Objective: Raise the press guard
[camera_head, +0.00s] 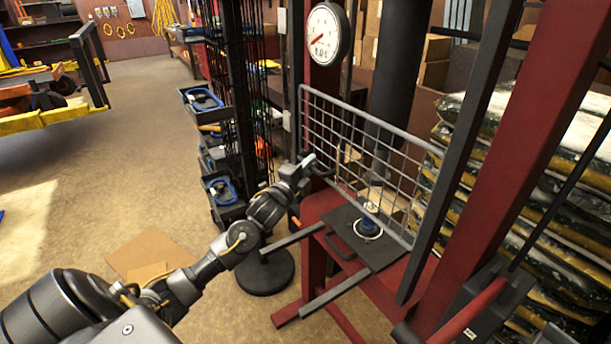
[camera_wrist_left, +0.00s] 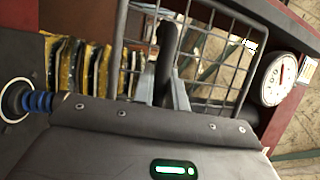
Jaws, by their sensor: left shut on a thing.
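The press guard (camera_head: 365,150) is a grey wire mesh panel in a tube frame, standing upright across the front of the red press (camera_head: 480,150). Its lower edge is near the dark press plate (camera_head: 372,250). My left gripper (camera_head: 308,168) is at the guard's left side, shut on its dark handle (camera_head: 322,170). In the left wrist view, the fingers (camera_wrist_left: 168,92) close around the black handle (camera_wrist_left: 168,45), with the mesh (camera_wrist_left: 225,60) behind it. My right gripper is not in view.
A round gauge (camera_head: 328,34) is above the guard. A dark rack with blue-lined trays (camera_head: 222,190) stands left of the press. Floor at left is mostly clear, with flat cardboard (camera_head: 145,255).

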